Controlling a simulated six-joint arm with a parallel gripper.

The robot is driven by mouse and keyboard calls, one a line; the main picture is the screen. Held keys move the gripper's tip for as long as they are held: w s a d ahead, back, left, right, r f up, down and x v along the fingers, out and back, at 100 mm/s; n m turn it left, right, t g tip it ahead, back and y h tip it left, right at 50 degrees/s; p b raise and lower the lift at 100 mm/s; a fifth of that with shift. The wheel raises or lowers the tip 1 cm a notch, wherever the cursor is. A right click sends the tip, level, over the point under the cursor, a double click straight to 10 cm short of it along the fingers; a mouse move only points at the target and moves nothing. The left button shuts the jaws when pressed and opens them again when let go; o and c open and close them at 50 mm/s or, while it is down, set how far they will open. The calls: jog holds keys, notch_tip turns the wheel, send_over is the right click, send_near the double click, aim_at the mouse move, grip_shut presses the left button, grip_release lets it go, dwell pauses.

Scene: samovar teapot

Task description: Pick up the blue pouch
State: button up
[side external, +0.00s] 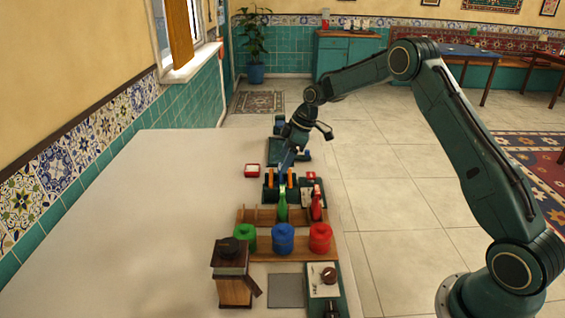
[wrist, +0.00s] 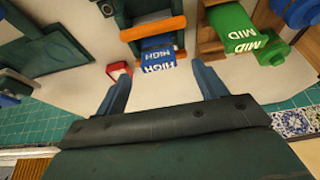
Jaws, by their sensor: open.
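The blue pouch (wrist: 157,57) shows in the wrist view, marked HIGH in white, in a dark green holder with orange bars (wrist: 152,30). My gripper (wrist: 161,73) is open, with one finger to each side of the pouch in the picture. I see no contact between the fingers and the pouch. In the side view my gripper (side external: 287,160) points down over the holder with the orange posts (side external: 290,178). The pouch is hard to tell apart from my bluish fingers there.
A green pouch (side external: 283,204) and a red pouch (side external: 316,206) stand close by. Green (side external: 246,238), blue (side external: 283,239) and red (side external: 320,239) canisters sit in front of them. A small red box (side external: 252,171) lies left of the holder. The left of the table (side external: 150,230) is clear.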

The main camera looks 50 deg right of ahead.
aim_at(280, 166)
jog(key=shift+x, duration=2.45)
jog(key=shift+d, duration=0.1)
jog(key=c, duration=1.4)
jog(key=shift+c, duration=0.2)
jog(key=shift+r, duration=0.1)
notch_tip(280, 166, up, 20)
jog(key=shift+w, duration=0.1)
